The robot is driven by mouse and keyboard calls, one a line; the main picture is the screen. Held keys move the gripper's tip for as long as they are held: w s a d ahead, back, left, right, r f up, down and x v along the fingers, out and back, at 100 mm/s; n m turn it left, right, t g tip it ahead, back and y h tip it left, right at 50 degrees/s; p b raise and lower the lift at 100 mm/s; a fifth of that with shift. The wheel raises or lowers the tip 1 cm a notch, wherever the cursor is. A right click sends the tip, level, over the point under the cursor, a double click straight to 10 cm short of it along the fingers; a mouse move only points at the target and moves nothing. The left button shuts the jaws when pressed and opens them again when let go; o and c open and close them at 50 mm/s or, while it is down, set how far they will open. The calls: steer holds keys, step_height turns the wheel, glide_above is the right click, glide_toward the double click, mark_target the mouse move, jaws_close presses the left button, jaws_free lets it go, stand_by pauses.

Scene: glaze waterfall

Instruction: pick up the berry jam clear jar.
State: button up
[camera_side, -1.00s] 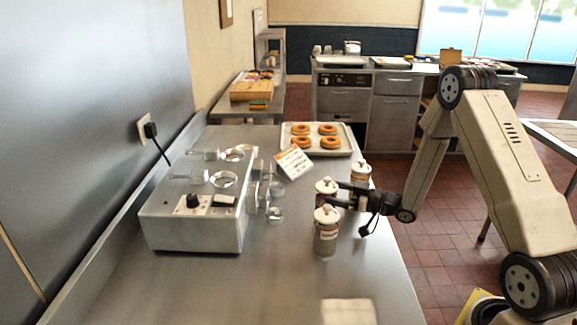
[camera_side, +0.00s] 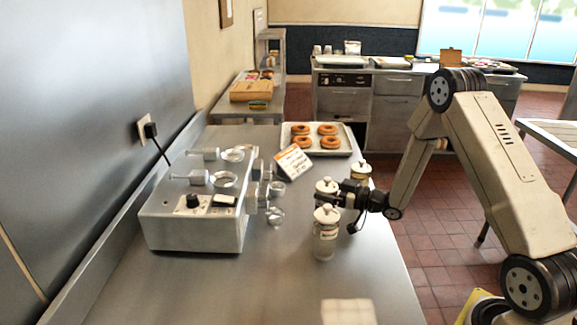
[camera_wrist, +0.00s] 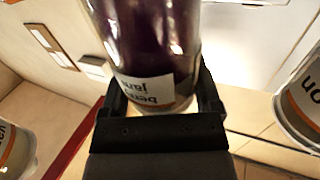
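The berry jam clear jar (camera_wrist: 150,50), with dark purple contents and a partly readable "berry jam" label, fills the space between my fingers in the wrist view. In the side view it appears to be the middle white-lidded jar (camera_side: 326,185), upright on the counter and partly hidden by the gripper and the front jar. My gripper (camera_wrist: 160,100) has one finger on each side of it. I cannot tell whether both fingers press on the glass. In the side view my gripper (camera_side: 338,198) reaches in from the right.
A similar jar (camera_side: 325,240) stands close in front, and another (camera_side: 361,174) stands behind right. A steel machine (camera_side: 195,225) is at left. A card (camera_side: 293,162) and a donut tray (camera_side: 344,151) are behind. The front of the counter (camera_side: 260,290) is mostly clear.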

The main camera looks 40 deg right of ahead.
jaws_close()
steer(key=shift+r, duration=0.2)
steer(key=shift+r, duration=0.75)
steer(key=s+a+r, duration=0.3)
steer(key=s+r, duration=0.8)
steer(key=s, duration=0.2)
steer(key=shift+s, duration=0.35)
steer(key=shift+r, duration=0.1)
